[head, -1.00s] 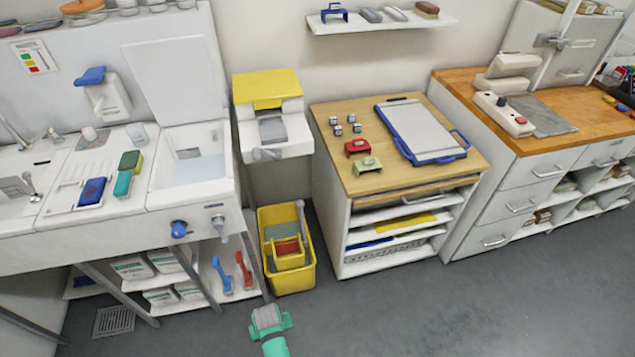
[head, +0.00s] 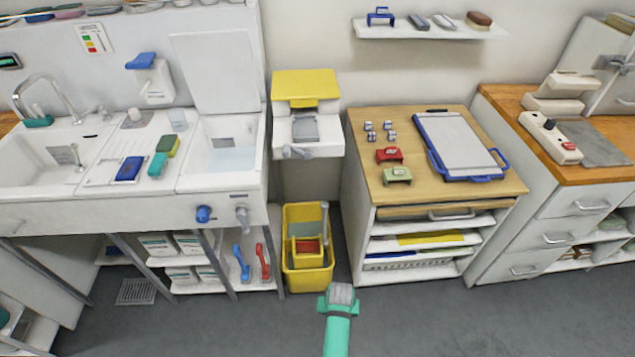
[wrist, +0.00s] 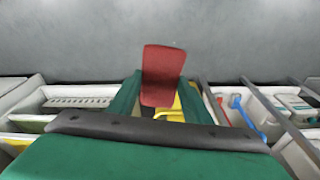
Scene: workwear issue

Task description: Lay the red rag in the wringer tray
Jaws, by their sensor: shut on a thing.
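The red rag (wrist: 163,75) stands out between the two green fingers of my gripper (wrist: 155,97) in the wrist view, and the gripper is shut on it. In the head view my gripper (head: 340,290) is low, in front and to the right of the yellow bucket (head: 307,282). The rag in it cannot be made out there. A smaller yellow insert, seemingly the wringer tray (head: 306,258), sits in the bucket. A dark red patch shows inside it; I cannot tell what that is. In the wrist view the bucket is partly hidden behind the rag and fingers.
A shelved cabinet (head: 420,252) stands right of the bucket, and the sink unit (head: 110,216) with legs and a low shelf stands left. A wall-mounted unit with a yellow lid (head: 305,84) hangs above the bucket. The grey floor in front is clear.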

